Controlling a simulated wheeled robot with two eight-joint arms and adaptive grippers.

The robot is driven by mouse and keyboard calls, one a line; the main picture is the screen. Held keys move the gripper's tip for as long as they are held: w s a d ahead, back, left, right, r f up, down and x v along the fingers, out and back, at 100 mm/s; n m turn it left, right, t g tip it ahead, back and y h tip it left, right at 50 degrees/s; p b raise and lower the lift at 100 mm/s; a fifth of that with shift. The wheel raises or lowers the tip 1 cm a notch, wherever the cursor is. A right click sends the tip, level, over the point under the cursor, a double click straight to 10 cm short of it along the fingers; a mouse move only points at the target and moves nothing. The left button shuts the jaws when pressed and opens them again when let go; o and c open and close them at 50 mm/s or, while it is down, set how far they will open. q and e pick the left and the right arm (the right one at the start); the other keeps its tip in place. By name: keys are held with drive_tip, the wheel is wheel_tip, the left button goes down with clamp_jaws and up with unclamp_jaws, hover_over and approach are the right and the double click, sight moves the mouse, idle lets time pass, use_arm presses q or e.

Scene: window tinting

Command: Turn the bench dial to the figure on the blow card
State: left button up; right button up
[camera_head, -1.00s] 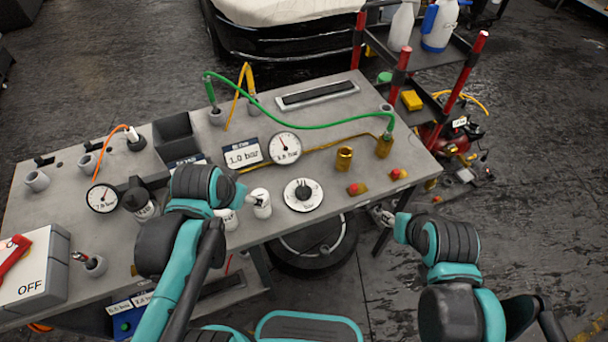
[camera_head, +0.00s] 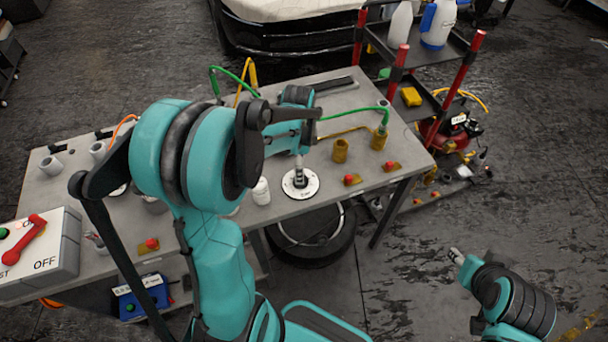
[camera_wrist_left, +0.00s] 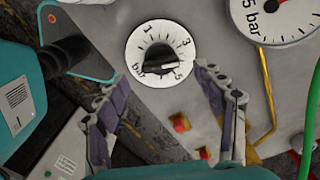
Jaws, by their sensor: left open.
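The bench dial (camera_head: 300,184) is a round white plate with a black knob near the bench's front edge. In the left wrist view the dial (camera_wrist_left: 160,53) shows 1, 3, 5 and "bar"; a pale mark on the knob appears to lie near the 5. My left gripper (camera_head: 299,165) hangs over the dial, pointing down. In the wrist view its open fingers (camera_wrist_left: 153,84) are spread below and either side of the dial, with nothing between them. The blow card is hidden behind my left arm. My right gripper (camera_head: 457,256) is off the bench to the right; its opening is unclear.
A gauge (camera_wrist_left: 278,15) is partly cut off in the wrist view. A white bottle (camera_head: 261,191) stands left of the dial. A green hose (camera_head: 350,112) arches behind. A switch box (camera_head: 45,255) sits far left.

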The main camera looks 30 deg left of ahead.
use_arm(q)
wheel_tip(320, 180, down, 4)
drive_tip(key=shift+f+b, duration=0.1)
drive_tip(key=shift+b, duration=0.35)
drive_tip(key=c, duration=1.2)
drive_tip(key=shift+o, duration=0.2)
